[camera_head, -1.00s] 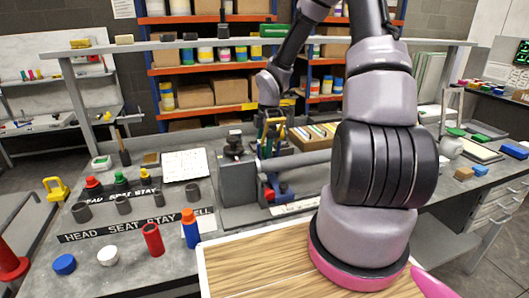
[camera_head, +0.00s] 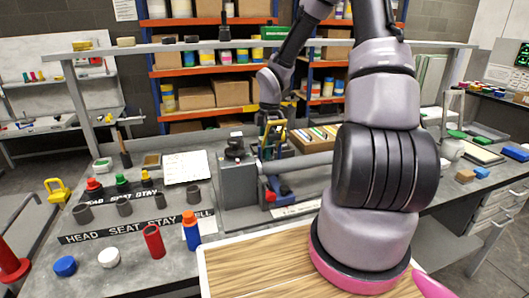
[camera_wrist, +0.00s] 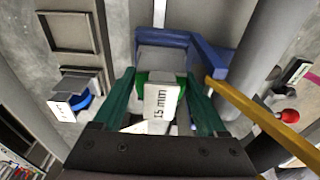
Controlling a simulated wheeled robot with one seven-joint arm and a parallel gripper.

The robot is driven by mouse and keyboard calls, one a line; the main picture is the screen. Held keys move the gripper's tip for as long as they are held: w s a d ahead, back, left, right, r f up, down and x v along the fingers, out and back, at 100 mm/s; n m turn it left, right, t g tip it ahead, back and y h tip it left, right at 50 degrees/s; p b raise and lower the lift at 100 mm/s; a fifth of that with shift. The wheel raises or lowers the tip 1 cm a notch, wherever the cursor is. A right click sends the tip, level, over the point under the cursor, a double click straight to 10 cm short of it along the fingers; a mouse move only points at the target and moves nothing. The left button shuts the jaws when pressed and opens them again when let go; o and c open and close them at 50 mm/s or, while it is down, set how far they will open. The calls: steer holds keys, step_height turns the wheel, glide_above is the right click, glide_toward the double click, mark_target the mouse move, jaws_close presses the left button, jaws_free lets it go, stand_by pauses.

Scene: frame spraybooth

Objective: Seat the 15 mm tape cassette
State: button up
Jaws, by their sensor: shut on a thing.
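The 15 mm tape cassette (camera_wrist: 160,102) shows in the wrist view as a grey and green block with a white "15 mm" label. My gripper (camera_wrist: 163,84) is shut on it, with one dark green finger on each side. A blue bracket (camera_wrist: 212,54) lies just beyond the cassette and along its right side. I cannot tell whether the cassette touches the bracket or how deep it sits. In the head view my gripper (camera_head: 272,128) is small, low over the grey bench machine (camera_head: 237,182), and the cassette cannot be made out there.
A yellow bar (camera_wrist: 250,112) runs close on the right in the wrist view, near a thick grey cylinder (camera_wrist: 262,50). Another block with a white label (camera_wrist: 66,107) and blue part stands left.

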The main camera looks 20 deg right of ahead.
step_height(320, 180, up, 16)
steer(key=shift+w+d+f, duration=0.3)
steer(key=shift+w+f, duration=2)
steer(key=shift+f, duration=0.7)
steer(key=shift+w+d+f, duration=0.35)
steer(key=shift+w+f, duration=2)
steer(key=shift+f, duration=0.65)
steer(key=shift+w+d+f, duration=0.3)
steer(key=shift+w+f, duration=2)
steer(key=shift+f, duration=0.7)
steer(key=shift+f, duration=0.75)
steer(key=o, duration=1.4)
steer(key=shift+c, duration=0.2)
steer(key=shift+r, duration=3)
